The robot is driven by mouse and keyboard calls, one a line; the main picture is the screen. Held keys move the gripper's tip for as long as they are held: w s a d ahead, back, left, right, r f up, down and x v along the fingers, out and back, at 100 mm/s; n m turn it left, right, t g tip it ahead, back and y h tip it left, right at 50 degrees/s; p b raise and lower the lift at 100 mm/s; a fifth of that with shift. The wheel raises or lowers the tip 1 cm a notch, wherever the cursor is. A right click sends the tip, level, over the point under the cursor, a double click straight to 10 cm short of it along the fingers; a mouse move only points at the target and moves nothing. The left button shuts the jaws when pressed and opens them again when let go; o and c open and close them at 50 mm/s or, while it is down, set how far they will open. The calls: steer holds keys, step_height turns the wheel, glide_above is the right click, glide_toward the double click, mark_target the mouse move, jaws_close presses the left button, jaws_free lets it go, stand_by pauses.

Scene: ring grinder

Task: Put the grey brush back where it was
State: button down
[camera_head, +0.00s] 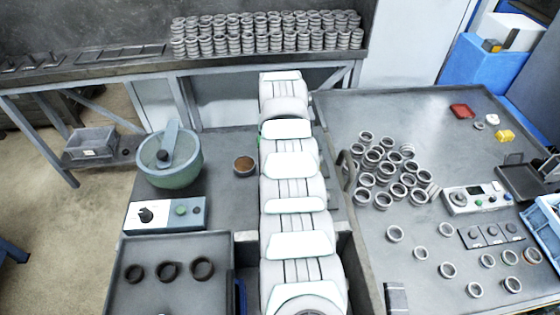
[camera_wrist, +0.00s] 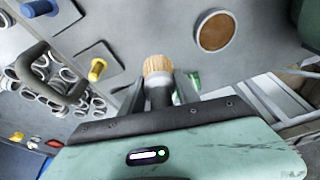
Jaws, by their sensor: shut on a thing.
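In the wrist view my gripper (camera_wrist: 159,88) is shut on the grey brush (camera_wrist: 158,92), which shows a dark grey body between the fingers and a tan, ribbed end (camera_wrist: 157,65) pointing away from the camera. The brush appears above the grey work surface; its exact height and whether it touches anything cannot be told. In the head view my white arm runs up the middle and hides the gripper and brush. No place marked for the brush can be made out.
A round container with brown contents (camera_head: 245,165) stands left of my arm, beside a green bowl (camera_head: 170,158). A yellow-ended peg (camera_wrist: 97,68) and a blue-ended peg (camera_wrist: 38,8) stand near the brush. Piled metal rings (camera_head: 385,170) and a dark loop (camera_head: 346,170) lie right.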

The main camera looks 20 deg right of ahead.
step_height(320, 180, down, 4)
steer(key=shift+r, duration=0.1)
steer(key=shift+f+b, duration=1.05)
steer(key=shift+f, duration=0.7)
steer(key=shift+f, duration=0.2)
steer(key=c, duration=0.9)
jaws_free()
